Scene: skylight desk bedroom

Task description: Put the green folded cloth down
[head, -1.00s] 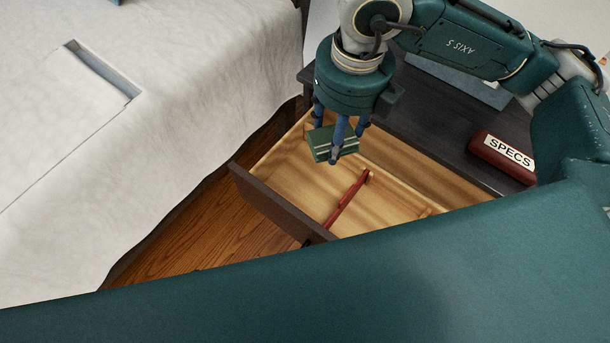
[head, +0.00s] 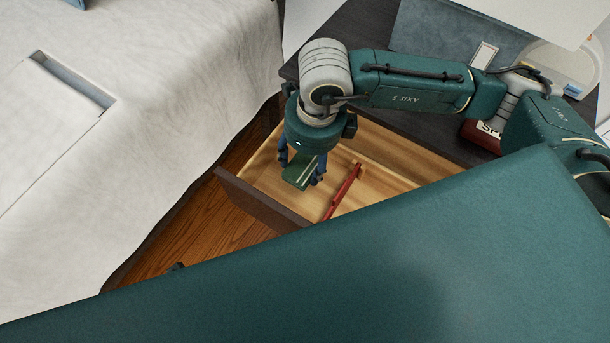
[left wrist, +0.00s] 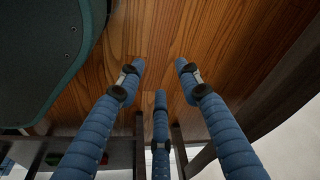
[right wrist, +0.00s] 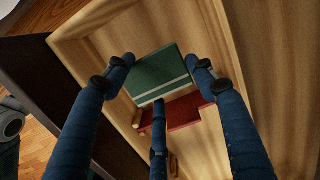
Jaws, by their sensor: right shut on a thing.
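The green folded cloth (head: 299,174) with a pale stripe is in my right gripper (head: 302,172), inside the outline of the open wooden drawer (head: 232,185). In the right wrist view the cloth (right wrist: 160,72) lies between the fingertips of my right gripper (right wrist: 160,80). I cannot tell whether it touches the drawer floor. A red thing (head: 343,190) lies in the drawer to the right of the cloth in the head view; it also shows near the cloth in the right wrist view (right wrist: 185,112). My left gripper (left wrist: 160,75) is open and empty above the wooden floor.
The dark desk top (head: 400,128) is behind the drawer, with a red case (head: 480,136) on it, partly hidden by my right arm. A white bed (head: 170,110) stands at the left. My own teal arm link covers the lower part of the head view.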

